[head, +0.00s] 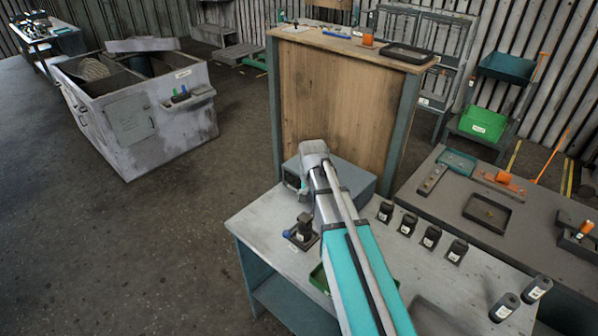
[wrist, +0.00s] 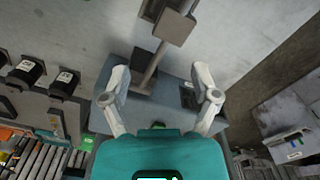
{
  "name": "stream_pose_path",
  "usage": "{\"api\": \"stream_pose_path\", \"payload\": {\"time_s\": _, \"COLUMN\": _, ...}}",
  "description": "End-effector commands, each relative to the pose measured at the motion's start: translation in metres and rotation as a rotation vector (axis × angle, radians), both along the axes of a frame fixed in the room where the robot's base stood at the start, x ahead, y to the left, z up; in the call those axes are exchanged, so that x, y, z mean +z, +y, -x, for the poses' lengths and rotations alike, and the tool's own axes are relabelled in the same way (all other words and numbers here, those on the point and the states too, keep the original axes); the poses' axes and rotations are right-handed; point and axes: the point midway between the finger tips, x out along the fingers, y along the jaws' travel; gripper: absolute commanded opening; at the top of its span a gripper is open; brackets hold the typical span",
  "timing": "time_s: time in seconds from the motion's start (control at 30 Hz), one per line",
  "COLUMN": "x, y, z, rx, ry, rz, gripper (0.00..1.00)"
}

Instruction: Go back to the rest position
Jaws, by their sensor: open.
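My gripper (wrist: 160,72) is open in the wrist view, its two pale fingers spread apart with nothing held between them. Beyond the fingers are a grey-blue surface and a grey post with a square block (wrist: 168,22). In the head view my arm reaches from the bottom edge up over the light grey bench (head: 262,222). Its far end is in front of a grey-blue box (head: 352,178), and the gripper itself is hidden there.
Several black labelled containers (head: 408,224) stand on the bench right of my arm. A small black fixture (head: 303,232) stands left of it. A green tray (head: 318,278) is partly hidden under the arm. A tall wooden-panelled bench (head: 335,110) stands behind. Open floor lies left.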

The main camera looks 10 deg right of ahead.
Motion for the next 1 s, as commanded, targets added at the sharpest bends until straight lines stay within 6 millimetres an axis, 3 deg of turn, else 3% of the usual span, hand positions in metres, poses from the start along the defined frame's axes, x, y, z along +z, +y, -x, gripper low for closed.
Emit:
{"api": "stream_pose_path", "payload": {"time_s": 0.13, "x": 0.000, "y": 0.000, "z": 0.001, "rx": 0.001, "ry": 0.000, "rz": 0.000, "gripper": 0.78}}
{"api": "stream_pose_path", "payload": {"time_s": 0.27, "x": -0.006, "y": 0.002, "z": 0.016, "rx": 0.034, "ry": 0.000, "rz": 0.000, "gripper": 0.78}}
{"api": "stream_pose_path", "payload": {"time_s": 0.7, "x": -0.043, "y": 0.014, "z": 0.130, "rx": 0.364, "ry": 0.000, "rz": 0.000, "gripper": 0.78}}
{"api": "stream_pose_path", "payload": {"time_s": 0.83, "x": -0.047, "y": 0.015, "z": 0.144, "rx": 0.421, "ry": 0.000, "rz": 0.000, "gripper": 0.78}}
{"api": "stream_pose_path", "payload": {"time_s": 1.0, "x": -0.046, "y": 0.016, "z": 0.145, "rx": 0.436, "ry": 0.000, "rz": 0.000, "gripper": 0.78}}
